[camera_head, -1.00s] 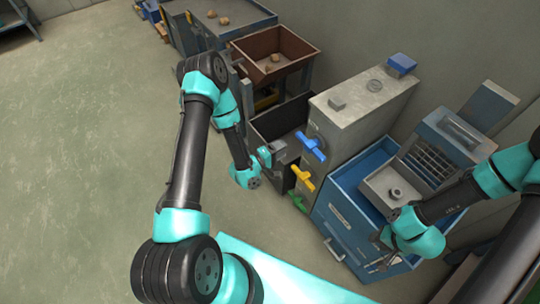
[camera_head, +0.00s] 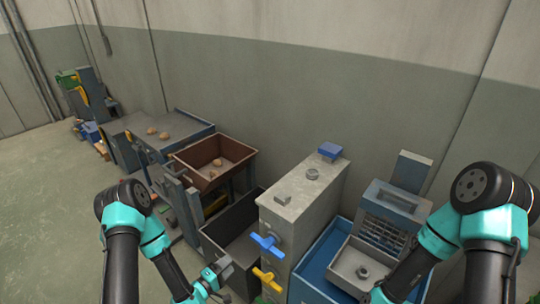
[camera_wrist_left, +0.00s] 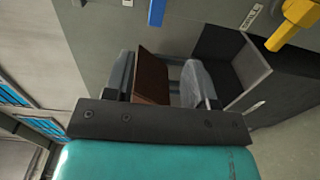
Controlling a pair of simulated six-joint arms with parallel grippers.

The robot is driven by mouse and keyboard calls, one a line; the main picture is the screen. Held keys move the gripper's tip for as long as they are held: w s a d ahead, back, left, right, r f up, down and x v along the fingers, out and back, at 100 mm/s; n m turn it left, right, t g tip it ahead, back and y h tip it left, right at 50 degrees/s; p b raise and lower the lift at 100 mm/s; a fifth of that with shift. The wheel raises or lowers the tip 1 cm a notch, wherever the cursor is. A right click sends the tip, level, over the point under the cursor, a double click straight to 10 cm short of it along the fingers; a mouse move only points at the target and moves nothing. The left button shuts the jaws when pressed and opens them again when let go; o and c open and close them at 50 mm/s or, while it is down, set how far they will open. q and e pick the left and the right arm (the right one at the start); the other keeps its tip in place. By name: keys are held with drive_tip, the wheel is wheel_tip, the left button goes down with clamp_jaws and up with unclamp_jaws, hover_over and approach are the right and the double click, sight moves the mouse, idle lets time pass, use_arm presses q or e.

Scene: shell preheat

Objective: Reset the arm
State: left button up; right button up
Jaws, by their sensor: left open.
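My left arm reaches in from the lower left. My left gripper (camera_head: 222,268) is near the front of the dark open bin (camera_head: 212,240), left of the grey cabinet. In the left wrist view its two fingers stand apart and the gripper (camera_wrist_left: 160,88) is open, with nothing seen held between them. The brown tray shows behind the gap. My right arm comes in from the right, beside the blue bin. Its gripper is cut off by the bottom edge of the head view.
A grey cabinet (camera_head: 299,205) has a blue handle (camera_head: 267,244) and a yellow handle (camera_head: 265,276) facing my left gripper. A brown tray (camera_head: 196,177) holds small tan lumps. A blue bin (camera_head: 312,270) stands at right. Open floor (camera_head: 60,185) lies at far left.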

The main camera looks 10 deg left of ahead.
use_arm(q)
drive_tip(key=s+d+f+m+g+y, duration=0.1)
drive_tip(key=s+m+g+y, duration=0.4)
drive_tip(key=s+m+g, duration=0.5)
drive_tip(key=s+f+g, duration=0.1)
drive_tip(key=s+g, duration=0.3)
drive_tip(key=shift+s+d+f, duration=0.2)
drive_tip(key=shift+s+d, duration=0.05)
drive_tip(key=shift+d, duration=0.05)
